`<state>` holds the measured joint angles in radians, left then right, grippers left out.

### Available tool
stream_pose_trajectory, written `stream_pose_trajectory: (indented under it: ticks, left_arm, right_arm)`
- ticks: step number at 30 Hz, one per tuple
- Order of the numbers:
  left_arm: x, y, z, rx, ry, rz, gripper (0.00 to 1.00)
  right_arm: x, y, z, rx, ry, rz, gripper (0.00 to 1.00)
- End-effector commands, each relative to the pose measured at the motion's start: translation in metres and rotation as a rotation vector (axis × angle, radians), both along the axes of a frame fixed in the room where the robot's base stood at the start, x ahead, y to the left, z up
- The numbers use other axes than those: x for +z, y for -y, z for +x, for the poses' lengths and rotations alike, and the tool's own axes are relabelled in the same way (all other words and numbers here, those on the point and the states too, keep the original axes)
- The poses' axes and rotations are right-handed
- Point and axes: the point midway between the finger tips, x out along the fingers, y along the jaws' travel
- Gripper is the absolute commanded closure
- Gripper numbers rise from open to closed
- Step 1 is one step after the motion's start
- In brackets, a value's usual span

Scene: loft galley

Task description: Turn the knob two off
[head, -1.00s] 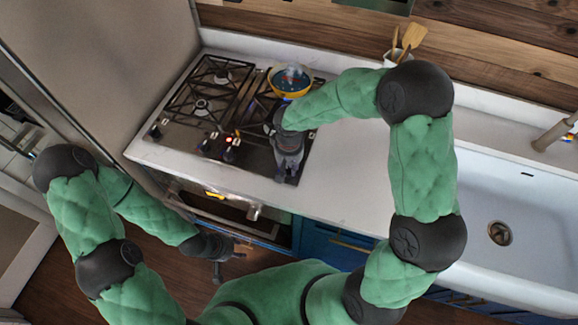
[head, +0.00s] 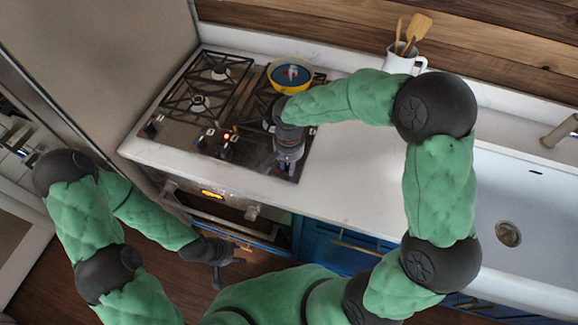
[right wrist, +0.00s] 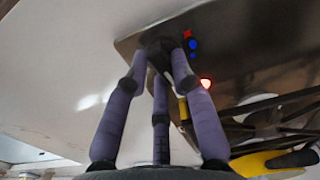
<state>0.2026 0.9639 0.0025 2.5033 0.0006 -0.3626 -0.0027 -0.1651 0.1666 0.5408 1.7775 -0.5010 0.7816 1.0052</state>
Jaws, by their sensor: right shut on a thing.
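The black gas cooktop (head: 169,140) has several knobs along its front edge. My right gripper (head: 289,165) points down at the cooktop's front right corner. In the right wrist view its purple-grey fingers (right wrist: 162,62) are closed around a dark knob (right wrist: 158,43), largely hidden between the fingertips. A red mark and blue marks (right wrist: 193,45) lie beside that knob, and a red light (right wrist: 206,83) glows farther along. Knob labels are too small to read. My left gripper (head: 225,268) hangs empty in front of the oven, its fingers apart.
A yellow pan (head: 290,76) with dark blue inside sits on the back right burner. A white utensil jug (head: 402,62) stands by the back wall. The white counter (head: 345,170) right of the cooktop is clear up to the sink (head: 520,210). The oven front (head: 212,205) is below.

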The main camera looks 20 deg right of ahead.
Motion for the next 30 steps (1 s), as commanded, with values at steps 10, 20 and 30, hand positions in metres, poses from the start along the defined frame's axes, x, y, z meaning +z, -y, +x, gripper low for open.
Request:
stream_pose_trajectory:
  ticks: [10,20,30]
  left_arm:
    - [-0.0104,0.0000,0.0001,0.000,0.000,0.000,0.60]
    - [-0.0110,0.0000,0.0001,0.000,0.000,0.000,0.60]
    - [-0.0110,0.0000,0.0001,0.000,0.000,0.000,0.60]
  right_arm:
    - [-0.0004,-0.0007,-0.0005,-0.133,0.000,0.001,1.00]
    - [0.0002,-0.0007,-0.0007,-0.153,-0.001,0.000,1.00]
    - [0.0001,-0.0006,-0.0006,-0.152,-0.001,0.000,0.51]
